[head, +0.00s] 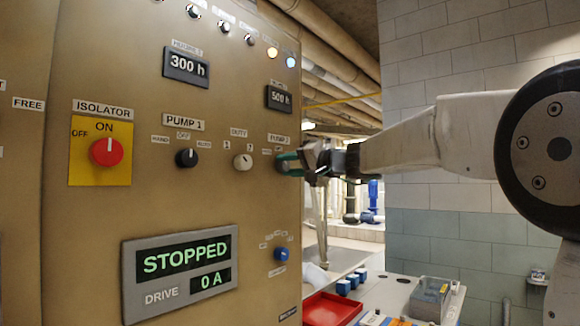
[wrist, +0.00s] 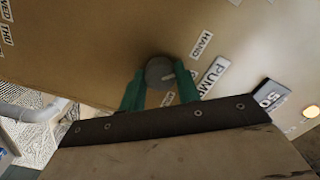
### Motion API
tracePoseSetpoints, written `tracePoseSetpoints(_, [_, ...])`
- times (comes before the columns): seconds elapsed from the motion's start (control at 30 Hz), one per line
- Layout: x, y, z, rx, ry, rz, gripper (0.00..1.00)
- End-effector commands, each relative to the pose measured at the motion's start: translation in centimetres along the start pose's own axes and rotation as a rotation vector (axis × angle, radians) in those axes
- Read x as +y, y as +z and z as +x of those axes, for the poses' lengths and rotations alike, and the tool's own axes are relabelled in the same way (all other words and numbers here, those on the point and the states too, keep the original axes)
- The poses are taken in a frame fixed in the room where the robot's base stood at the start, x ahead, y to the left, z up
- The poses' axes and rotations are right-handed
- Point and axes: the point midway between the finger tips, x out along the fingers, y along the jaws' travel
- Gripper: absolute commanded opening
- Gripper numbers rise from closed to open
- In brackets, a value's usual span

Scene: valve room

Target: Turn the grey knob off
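The grey knob (wrist: 159,72) is round with a pale pointer mark and sits on the tan panel in the wrist view. Its mark points right and slightly down in that picture; which label it meets I cannot tell. My gripper (wrist: 160,84) has its two green fingers on either side of the knob, very close to its edges. Whether they press on it is not clear. In the head view my gripper (head: 287,163) is at the panel's right side, under the PUMP 2 label (head: 279,139), and hides the knob.
The panel also bears a red isolator knob (head: 106,152), a black PUMP 1 knob (head: 187,158), a white duty knob (head: 243,162) and a blue knob (head: 281,254). The display (head: 180,275) reads STOPPED. A red tray (head: 331,309) stands on a bench at lower right.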

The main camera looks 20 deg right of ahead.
Motion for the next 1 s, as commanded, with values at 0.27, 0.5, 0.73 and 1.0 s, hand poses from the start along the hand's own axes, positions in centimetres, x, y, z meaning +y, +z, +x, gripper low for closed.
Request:
tracePoseSetpoints(0.27, [0.12, -0.03, -0.05, 0.003, 0.002, 0.035, 0.1])
tracePoseSetpoints(0.5, [0.14, 0.04, -0.01, 0.006, -0.002, 0.168, 0.1])
tracePoseSetpoints(0.73, [0.19, 0.09, 0.0, 0.01, -0.009, 0.363, 0.09])
tracePoseSetpoints(1.0, [0.21, 0.14, 0.01, 0.015, -0.016, 0.577, 0.09])
